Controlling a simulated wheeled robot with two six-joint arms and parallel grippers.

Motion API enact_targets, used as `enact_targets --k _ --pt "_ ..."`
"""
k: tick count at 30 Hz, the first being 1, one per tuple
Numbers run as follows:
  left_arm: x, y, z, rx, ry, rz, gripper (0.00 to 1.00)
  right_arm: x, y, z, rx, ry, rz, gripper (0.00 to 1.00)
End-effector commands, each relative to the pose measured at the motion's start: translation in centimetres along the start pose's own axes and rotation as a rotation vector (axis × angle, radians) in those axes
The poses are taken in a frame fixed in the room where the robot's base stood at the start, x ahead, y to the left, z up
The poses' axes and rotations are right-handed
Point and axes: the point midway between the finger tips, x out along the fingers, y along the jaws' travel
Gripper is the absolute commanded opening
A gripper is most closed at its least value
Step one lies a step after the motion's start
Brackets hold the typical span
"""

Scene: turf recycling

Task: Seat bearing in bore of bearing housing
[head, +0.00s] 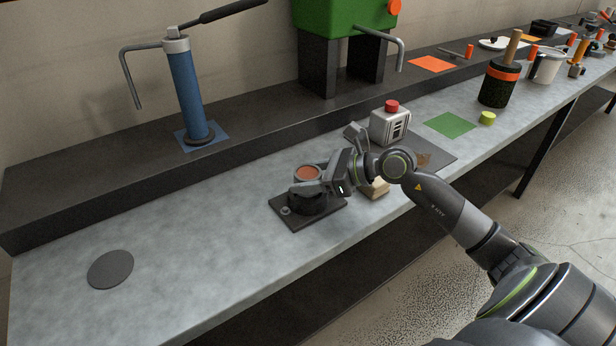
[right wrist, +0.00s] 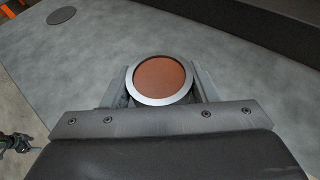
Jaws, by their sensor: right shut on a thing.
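The bearing (head: 307,173) is a disc with a silver rim and an orange-brown face. My right gripper (head: 308,183) is shut on it, with one finger on each side. In the right wrist view the bearing (right wrist: 160,79) lies between the fingers, face toward the camera. The bearing housing (head: 307,204) is a dark round body on a dark square plate. The bearing is directly over the housing in the head view. Whether it touches the bore or sits in it cannot be told, as the bore is hidden. My left gripper is not in view.
A grey box with a red button (head: 390,124) stands on a dark mat behind my right wrist. A blue hand pump (head: 186,95) stands on the raised shelf at the back. A dark flat disc (head: 111,269) lies at the left. The bench between disc and housing is clear.

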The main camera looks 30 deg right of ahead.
Motion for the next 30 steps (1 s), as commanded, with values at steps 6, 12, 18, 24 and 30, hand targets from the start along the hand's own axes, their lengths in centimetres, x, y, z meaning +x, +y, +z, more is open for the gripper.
enact_targets --k 6,12,18,24,30 --pt "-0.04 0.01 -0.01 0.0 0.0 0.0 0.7 -0.01 0.01 0.11 -0.001 -0.002 0.0 0.22" --pt "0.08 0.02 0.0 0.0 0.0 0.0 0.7 0.0 0.01 0.06 -0.001 -0.002 0.0 0.22" --pt "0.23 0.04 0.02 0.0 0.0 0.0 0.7 -0.01 0.01 0.1 -0.001 -0.002 0.0 0.22" --pt "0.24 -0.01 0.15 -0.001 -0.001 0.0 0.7 0.0 0.01 0.07 -0.001 -0.002 0.0 0.22" --pt "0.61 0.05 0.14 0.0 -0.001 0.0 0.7 0.15 0.0 -0.31 -0.001 -0.002 0.0 0.22"
